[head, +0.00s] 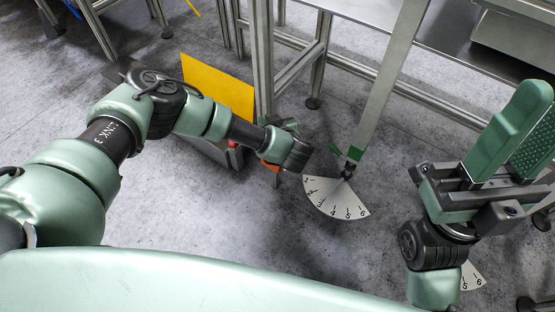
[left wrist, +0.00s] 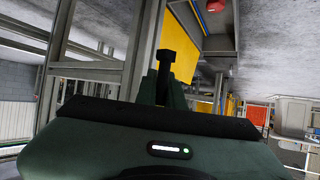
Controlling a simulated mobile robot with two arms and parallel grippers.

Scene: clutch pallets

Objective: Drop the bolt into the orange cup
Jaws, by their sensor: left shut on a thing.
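The bolt (left wrist: 167,68) is dark, with a blocky head, and stands out from between my left gripper's green fingertips in the left wrist view. My left gripper (left wrist: 166,92) is shut on it. In the head view my left arm reaches to the middle, and its gripper end (head: 290,150) points away, so the fingers and bolt are hidden there. My right gripper (head: 517,135) is at the right of the head view, with green fingers apart and nothing seen between them. I cannot make out the orange cup for sure; a small orange patch (head: 268,165) shows beside my left wrist.
A yellow panel (head: 217,86) and metal frame (head: 262,60) are behind my left forearm. Grey floor (head: 190,210) lies open below the arm.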

